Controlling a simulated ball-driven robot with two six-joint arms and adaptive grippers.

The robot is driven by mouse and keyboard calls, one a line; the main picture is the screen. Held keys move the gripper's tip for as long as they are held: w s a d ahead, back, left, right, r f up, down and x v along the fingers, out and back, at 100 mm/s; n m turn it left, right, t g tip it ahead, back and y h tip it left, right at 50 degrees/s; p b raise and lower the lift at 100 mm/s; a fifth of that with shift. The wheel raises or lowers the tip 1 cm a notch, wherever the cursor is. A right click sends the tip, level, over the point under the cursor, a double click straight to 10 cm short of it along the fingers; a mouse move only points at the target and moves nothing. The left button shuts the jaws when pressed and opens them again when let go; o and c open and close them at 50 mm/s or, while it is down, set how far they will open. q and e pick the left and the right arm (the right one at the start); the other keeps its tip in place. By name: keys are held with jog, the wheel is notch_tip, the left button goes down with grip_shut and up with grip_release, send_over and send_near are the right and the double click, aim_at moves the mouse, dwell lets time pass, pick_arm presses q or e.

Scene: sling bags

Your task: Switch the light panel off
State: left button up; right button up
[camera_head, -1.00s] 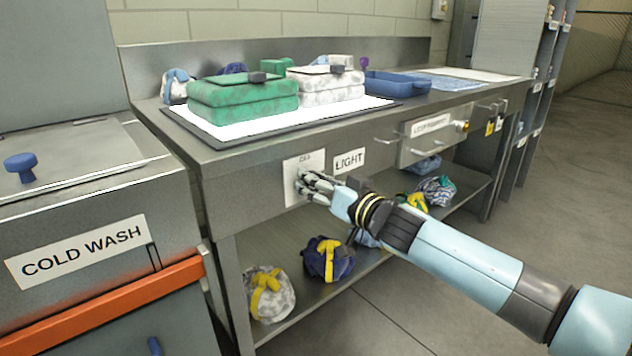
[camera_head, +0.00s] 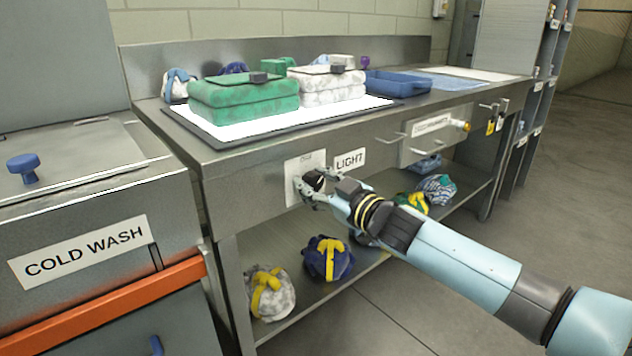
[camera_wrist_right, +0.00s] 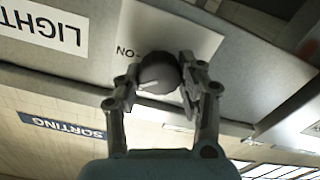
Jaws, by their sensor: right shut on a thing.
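The light panel (camera_head: 222,135) is a bright white slab on the metal bench, and it is lit. Its control is a round dark knob (camera_head: 314,181) on a white plate (camera_head: 292,170) on the bench front, beside the LIGHT label (camera_head: 350,160). In the right wrist view the knob (camera_wrist_right: 158,72) has a pale pointer line, and ON is printed upside down near it. My right gripper (camera_head: 312,188) is at the plate with its fingers on both sides of the knob; in the wrist view the gripper (camera_wrist_right: 158,84) is shut on it. My left gripper is not in view.
A green bag (camera_head: 243,97) and a white-grey bag (camera_head: 328,85) sit on the panel, with a blue tray (camera_head: 398,84) to the right. A drawer with handles (camera_head: 432,140) is right of the label. Several bags lie on the lower shelf. The COLD WASH unit (camera_head: 85,252) stands left.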

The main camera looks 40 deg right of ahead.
jog(key=n, duration=0.4)
jog(key=shift+a+f+n, duration=0.1)
jog(key=shift+f+n, duration=0.05)
jog(key=shift+n, duration=0.25)
jog(key=n+b, duration=0.1)
jog(key=n, duration=0.2)
jog(key=shift+f, duration=0.1)
jog(key=shift+n, duration=1)
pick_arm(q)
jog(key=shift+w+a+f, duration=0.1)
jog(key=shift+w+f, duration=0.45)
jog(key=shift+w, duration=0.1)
pick_arm(e)
jog(key=shift+n, duration=0.3)
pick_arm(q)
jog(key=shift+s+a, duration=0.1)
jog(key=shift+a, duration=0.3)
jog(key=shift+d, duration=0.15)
